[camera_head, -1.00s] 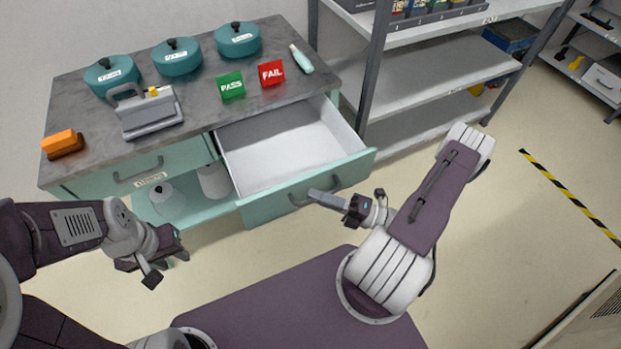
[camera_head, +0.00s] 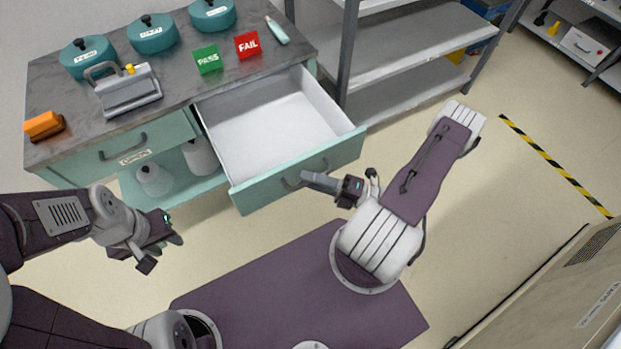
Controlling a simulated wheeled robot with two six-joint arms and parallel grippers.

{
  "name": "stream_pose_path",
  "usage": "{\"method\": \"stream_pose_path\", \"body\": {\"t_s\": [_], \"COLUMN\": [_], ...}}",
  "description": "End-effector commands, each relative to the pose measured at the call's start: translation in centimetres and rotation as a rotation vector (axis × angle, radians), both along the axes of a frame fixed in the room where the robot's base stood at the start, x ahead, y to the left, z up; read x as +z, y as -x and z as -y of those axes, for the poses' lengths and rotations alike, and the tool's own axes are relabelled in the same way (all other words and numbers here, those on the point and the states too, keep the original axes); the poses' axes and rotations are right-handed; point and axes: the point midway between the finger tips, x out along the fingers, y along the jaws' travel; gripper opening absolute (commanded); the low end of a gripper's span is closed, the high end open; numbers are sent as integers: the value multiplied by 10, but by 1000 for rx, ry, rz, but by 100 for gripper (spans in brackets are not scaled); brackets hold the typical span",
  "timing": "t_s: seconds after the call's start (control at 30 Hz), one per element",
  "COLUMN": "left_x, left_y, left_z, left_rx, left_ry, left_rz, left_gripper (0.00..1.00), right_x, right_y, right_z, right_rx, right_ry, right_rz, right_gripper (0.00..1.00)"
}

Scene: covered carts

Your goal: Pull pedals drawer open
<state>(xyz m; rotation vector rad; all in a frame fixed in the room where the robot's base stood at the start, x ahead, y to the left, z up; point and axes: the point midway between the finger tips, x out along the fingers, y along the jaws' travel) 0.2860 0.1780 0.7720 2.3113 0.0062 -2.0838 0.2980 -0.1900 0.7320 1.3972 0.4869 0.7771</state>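The right drawer (camera_head: 300,182) of the teal cabinet is pulled well out. Its white inside (camera_head: 262,125) looks empty, and it carries no label that I can read. My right gripper (camera_head: 308,178) is at the handle (camera_head: 290,184) on its front, with fingers that look closed around the bar; the contact is partly hidden. The left drawer (camera_head: 140,150) is shut and has a small label under its handle, too small to read surely. My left gripper (camera_head: 165,252) is open and empty, in front of the cabinet's left part and apart from it.
On the grey worktop (camera_head: 185,88) stand several teal pots, a grey device (camera_head: 128,92), an orange block (camera_head: 44,125), a green PASS sign (camera_head: 207,59), a red FAIL sign (camera_head: 247,45) and a bottle (camera_head: 277,30). A grey shelf (camera_head: 420,55) stands right of the cabinet.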

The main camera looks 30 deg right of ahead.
Motion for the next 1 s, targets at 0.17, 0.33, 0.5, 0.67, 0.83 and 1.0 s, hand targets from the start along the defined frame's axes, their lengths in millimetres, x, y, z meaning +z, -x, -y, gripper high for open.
{"method": "stream_pose_path", "body": {"t_s": [0.17, 0.33, 0.5, 0.67, 0.83, 1.0], "left_x": [0, 0, 1, 1, 1, 1], "left_y": [0, 0, 0, 0, 0, 0], "left_z": [0, 0, 0, 0, 0, 0], "left_rx": [0, 0, 0, 0, 0, 0], "left_ry": [0, 0, 0, 0, 0, 0], "left_rz": [0, 0, 0, 0, 0, 0], "left_gripper": [36, 36, 36, 36, 36, 36], "right_x": [0, -1, -7, -11, -13, -13], "right_y": [0, 5, 30, 51, 61, 61], "right_z": [0, 7, 35, 57, 66, 67], "right_rx": [0, -5, -9, -5, -1, 0], "right_ry": [0, 1, 5, 3, 1, 0], "right_rz": [0, 2, 2, 2, 0, 0], "right_gripper": [34, 34, 34, 34, 34, 34]}}
